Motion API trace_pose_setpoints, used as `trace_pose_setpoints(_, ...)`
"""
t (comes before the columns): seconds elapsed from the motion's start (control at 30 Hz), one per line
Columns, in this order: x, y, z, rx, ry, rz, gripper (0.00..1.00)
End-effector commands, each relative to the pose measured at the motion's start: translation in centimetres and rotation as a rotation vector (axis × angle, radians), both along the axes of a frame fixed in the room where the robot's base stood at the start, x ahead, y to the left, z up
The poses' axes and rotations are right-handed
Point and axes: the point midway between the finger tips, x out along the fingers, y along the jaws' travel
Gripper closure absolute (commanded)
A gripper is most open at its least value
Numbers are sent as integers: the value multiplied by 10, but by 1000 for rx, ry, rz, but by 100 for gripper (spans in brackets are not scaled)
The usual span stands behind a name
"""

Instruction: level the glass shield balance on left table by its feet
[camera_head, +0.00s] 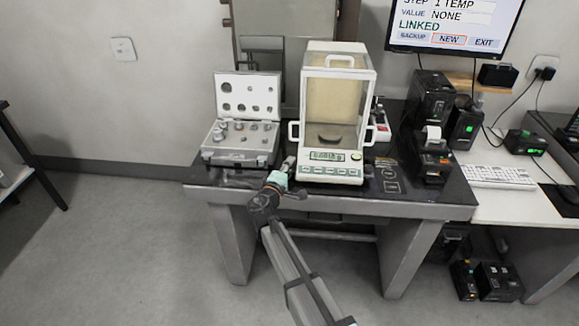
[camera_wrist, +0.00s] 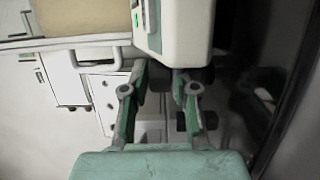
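The glass shield balance (camera_head: 335,110) stands on the left black-topped table (camera_head: 425,202), with a clear glass case above a white base and a lit green display. My gripper (camera_head: 289,163) is low at the front left corner of its base. In the wrist view the balance's white base (camera_wrist: 185,30) appears turned sideways at the top. There my gripper (camera_wrist: 160,80) has its two fingers apart, with nothing clearly seen between them. A dark, round part (camera_wrist: 207,74), perhaps a foot, shows under the base beside the right finger. Whether a finger touches it I cannot tell.
An open case of weights (camera_head: 240,135) stands on the table just left of the balance. Black printers (camera_head: 432,150) stand to the right, and a monitor (camera_head: 455,25) hangs above. A keyboard (camera_head: 495,177) lies on the neighbouring white desk. The floor at front left is clear.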

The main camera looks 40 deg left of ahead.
Motion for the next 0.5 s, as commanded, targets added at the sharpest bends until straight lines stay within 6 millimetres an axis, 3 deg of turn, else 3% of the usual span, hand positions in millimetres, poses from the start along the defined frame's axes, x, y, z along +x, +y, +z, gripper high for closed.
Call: trace_pose_setpoints(0.5, 0, -3, -6, 1, -1, 67, 100)
